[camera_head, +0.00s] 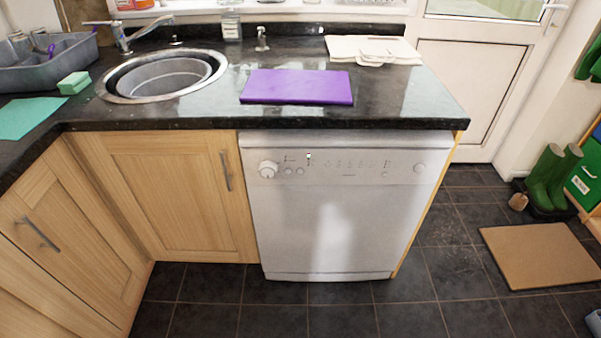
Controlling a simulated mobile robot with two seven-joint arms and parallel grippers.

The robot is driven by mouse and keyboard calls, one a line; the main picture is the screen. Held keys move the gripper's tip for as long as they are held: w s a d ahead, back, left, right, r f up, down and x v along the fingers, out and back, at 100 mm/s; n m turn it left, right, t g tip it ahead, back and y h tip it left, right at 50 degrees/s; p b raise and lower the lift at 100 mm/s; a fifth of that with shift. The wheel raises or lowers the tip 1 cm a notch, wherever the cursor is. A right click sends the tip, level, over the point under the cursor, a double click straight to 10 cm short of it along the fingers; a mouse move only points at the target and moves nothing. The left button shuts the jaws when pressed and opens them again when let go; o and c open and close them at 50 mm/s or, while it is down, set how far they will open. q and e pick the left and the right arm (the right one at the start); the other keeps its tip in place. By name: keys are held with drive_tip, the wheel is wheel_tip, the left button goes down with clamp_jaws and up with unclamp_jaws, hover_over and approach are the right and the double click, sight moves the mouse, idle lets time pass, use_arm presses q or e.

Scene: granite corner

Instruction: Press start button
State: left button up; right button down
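A white dishwasher (330,225) stands shut under the dark counter. Its control panel (345,165) runs along the top of its door. The panel has a large round dial (267,169) at the left, two small round buttons (294,171) beside it, and a round button (419,168) at the far right. Small marks and a light show between them. Labels are too small to read, so I cannot tell which is the start button. Neither of my grippers is in view.
The dark counter (400,110) overhangs the dishwasher and bears a purple board (297,86) and a round sink (215,68). Wooden cupboards (165,195) stand at the left. The tiled floor (400,310) in front is clear.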

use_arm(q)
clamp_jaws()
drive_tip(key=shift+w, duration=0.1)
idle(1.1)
